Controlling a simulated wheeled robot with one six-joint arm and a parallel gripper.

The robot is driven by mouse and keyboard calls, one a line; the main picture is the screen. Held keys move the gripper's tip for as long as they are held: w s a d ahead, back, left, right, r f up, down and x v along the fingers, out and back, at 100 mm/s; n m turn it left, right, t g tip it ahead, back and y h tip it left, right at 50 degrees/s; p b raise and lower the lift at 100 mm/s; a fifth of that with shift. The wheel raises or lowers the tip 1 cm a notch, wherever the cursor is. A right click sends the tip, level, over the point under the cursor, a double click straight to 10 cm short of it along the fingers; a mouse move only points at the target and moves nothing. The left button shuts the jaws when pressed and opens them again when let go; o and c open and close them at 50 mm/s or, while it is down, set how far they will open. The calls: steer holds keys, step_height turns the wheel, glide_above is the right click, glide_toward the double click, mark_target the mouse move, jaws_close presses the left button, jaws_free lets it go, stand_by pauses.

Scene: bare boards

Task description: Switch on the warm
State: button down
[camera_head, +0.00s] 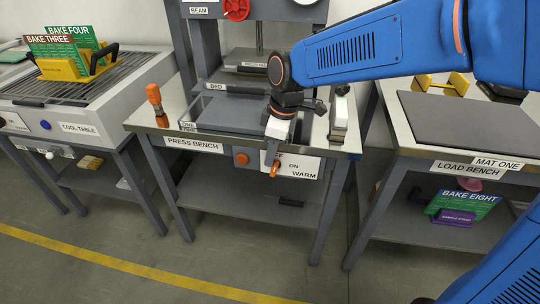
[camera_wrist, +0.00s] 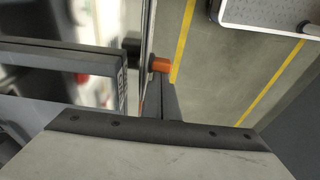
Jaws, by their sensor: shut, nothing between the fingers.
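A white panel marked ON and WARM (camera_head: 305,165) is on the front of the press bench (camera_head: 195,146). A small orange lever (camera_head: 274,170) shows at the panel, right by my fingertips. A round orange knob (camera_head: 241,158) sits to its left on the bench front. My gripper (camera_head: 270,158) points down in front of the panel, shut and empty, and covers part of it. In the wrist view my fingers (camera_wrist: 165,103) are together beside an orange-ended part (camera_wrist: 160,65). Whether they touch it, I cannot tell.
An orange-handled tool (camera_head: 155,100) stands on the bench's left. The press (camera_head: 235,85) rises behind my gripper. The cool table (camera_head: 80,127) stands left, the load bench (camera_head: 460,165) right. Open floor (camera_head: 190,260) lies in front.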

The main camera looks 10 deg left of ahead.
steer(key=shift+d+y, duration=0.35)
steer(key=shift+y, duration=0.35)
steer(key=shift+d+y, duration=0.3)
steer(key=shift+y, duration=0.4)
stand_by(0.4)
steer(key=shift+d, duration=0.3)
steer(key=shift+s+d, duration=0.1)
steer(key=shift+d, duration=0.2)
steer(key=shift+r, duration=0.8)
